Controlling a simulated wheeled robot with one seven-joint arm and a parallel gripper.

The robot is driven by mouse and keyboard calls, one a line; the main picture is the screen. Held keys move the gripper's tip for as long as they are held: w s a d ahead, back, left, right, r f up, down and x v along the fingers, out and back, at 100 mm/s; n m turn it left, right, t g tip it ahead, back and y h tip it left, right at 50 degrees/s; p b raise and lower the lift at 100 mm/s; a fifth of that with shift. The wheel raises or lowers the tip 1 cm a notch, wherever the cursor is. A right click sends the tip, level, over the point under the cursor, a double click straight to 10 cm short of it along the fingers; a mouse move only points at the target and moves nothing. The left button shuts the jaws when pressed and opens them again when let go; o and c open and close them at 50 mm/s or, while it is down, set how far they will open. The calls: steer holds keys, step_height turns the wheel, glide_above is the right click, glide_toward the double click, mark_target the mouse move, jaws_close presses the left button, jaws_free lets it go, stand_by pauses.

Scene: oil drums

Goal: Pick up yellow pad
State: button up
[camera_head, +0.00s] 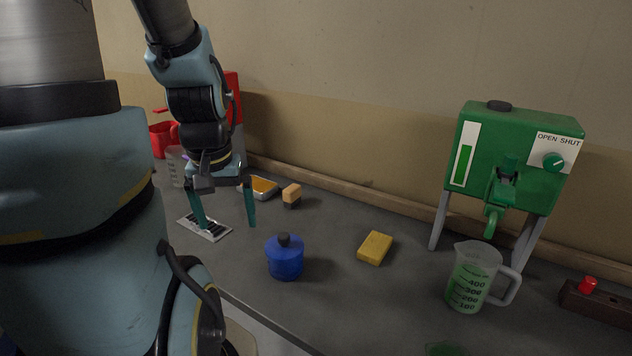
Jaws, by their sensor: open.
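The yellow pad (375,247) lies flat on the dark grey counter, right of the blue bottle and left of the measuring jug. Its whole top shows. My gripper (225,222) hangs from my arm at the left, pointing down with its two teal fingers apart and nothing between them. It is well to the left of the yellow pad, near a small tray with dark slots (203,227).
A blue bottle (285,260) stands between my gripper and the pad. A jug with green liquid (470,278) stands right, below a green dispenser (512,160). A tan block (291,195) and an orange-filled tray (262,187) sit behind. A red-buttoned box (598,302) is far right.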

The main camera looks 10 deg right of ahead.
steer(key=w+d+f+m+b, duration=0.1)
steer(key=w+d+m+b, duration=0.1)
steer(key=w+d, duration=0.35)
steer(key=m+g+b, duration=0.2)
steer(key=m+b, duration=0.1)
steer(key=m, duration=0.2)
glide_above(379, 239)
step_height(379, 239, down, 6)
steer(key=r, duration=0.1)
steer(key=f, duration=0.3)
steer(key=f+p, duration=0.1)
steer(key=f, duration=0.1)
steer(key=shift+s+a+f, duration=0.2)
steer(key=shift+s+f, duration=0.05)
steer(key=shift+f, duration=0.05)
steer(key=shift+w+d+f+p, duration=0.15)
steer(key=shift+f+p, duration=0.5)
steer(key=shift+f, duration=0.7)
steer(key=shift+w+a+f+p, duration=0.1)
steer(key=shift+f+p, duration=0.5)
steer(key=shift+f, duration=0.75)
steer(key=shift+d, duration=0.1)
steer(key=c, duration=1.3)
steer(key=shift+o, duration=0.2)
step_height(379, 239, up, 10)
steer(key=b, duration=0.3)
